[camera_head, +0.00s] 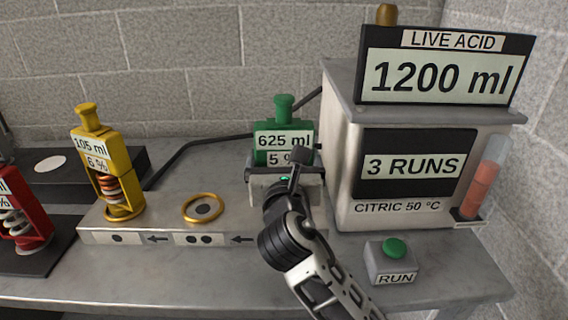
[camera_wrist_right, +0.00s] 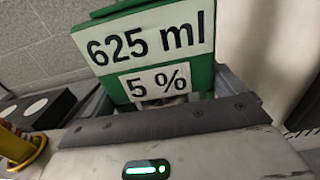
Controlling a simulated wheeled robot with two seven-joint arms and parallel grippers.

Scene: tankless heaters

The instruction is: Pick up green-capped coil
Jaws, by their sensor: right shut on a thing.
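The green-capped coil (camera_head: 284,128) stands upright at the right end of the metal rack, left of the large heater unit. Its labels read 625 ml and 5 %. The green cap (camera_wrist_right: 108,12) and its labels fill the upper middle of the right wrist view. My right gripper (camera_head: 284,158) is shut on the green-capped coil, with its fingers on either side just below the labels. The coil's lower part is hidden behind the gripper, so I cannot tell whether it still touches its seat. My left gripper is not in view.
A yellow-capped coil (camera_head: 88,122) stands at the rack's left, beside an empty gold ring (camera_head: 202,208). A red-framed coil (camera_head: 22,215) is at far left. The heater unit (camera_head: 340,150) stands close right, with a green RUN button (camera_head: 395,248) in front.

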